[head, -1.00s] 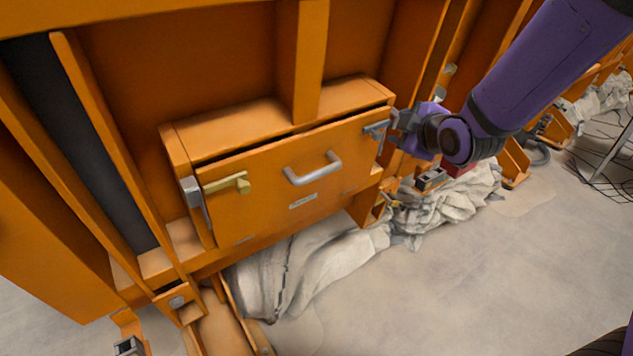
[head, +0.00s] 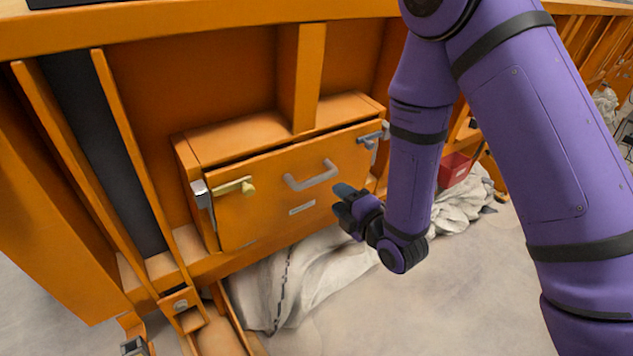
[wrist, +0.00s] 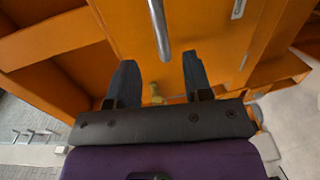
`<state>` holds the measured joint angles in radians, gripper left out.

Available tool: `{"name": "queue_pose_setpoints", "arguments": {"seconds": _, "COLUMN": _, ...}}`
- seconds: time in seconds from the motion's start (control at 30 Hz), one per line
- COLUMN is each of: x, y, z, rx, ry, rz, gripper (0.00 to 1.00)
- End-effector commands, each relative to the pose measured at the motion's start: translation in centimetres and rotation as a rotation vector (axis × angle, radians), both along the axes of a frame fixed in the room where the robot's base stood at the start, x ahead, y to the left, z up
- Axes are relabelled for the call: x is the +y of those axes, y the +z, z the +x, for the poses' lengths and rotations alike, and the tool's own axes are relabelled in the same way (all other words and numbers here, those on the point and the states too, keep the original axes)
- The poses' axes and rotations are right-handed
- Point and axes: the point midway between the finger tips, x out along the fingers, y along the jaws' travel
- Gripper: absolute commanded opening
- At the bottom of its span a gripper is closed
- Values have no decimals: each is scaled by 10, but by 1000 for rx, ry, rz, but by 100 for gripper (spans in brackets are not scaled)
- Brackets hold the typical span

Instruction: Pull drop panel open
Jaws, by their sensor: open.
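The orange drop panel (head: 255,215) is the front of a box on the orange frame. A dark gap runs along its top edge, and it looks tilted slightly out. A grey bar handle (head: 312,177) is on its face, and it also shows in the wrist view (wrist: 159,30) just beyond the fingers. A yellow-handled latch (head: 236,187) is at its left and a grey latch (head: 372,137) at its right. My gripper (head: 340,199) is open and empty, in front of the panel, below and right of the handle and apart from it. In the wrist view my gripper (wrist: 157,72) has its fingers spread.
An orange upright (head: 302,75) stands above the box. Crumpled white cloth (head: 290,280) lies below the panel. A red box (head: 453,170) is at the right. The floor in front is clear.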

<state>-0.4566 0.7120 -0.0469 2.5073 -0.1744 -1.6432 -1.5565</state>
Motion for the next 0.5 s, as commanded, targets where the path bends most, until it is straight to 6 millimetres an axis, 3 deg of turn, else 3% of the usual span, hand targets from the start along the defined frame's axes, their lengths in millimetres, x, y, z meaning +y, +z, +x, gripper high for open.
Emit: {"name": "queue_pose_setpoints", "arguments": {"seconds": 0.5, "x": 46, "y": 0, "z": 69, "rx": 1, "ry": 0, "rz": 2, "gripper": 46}}
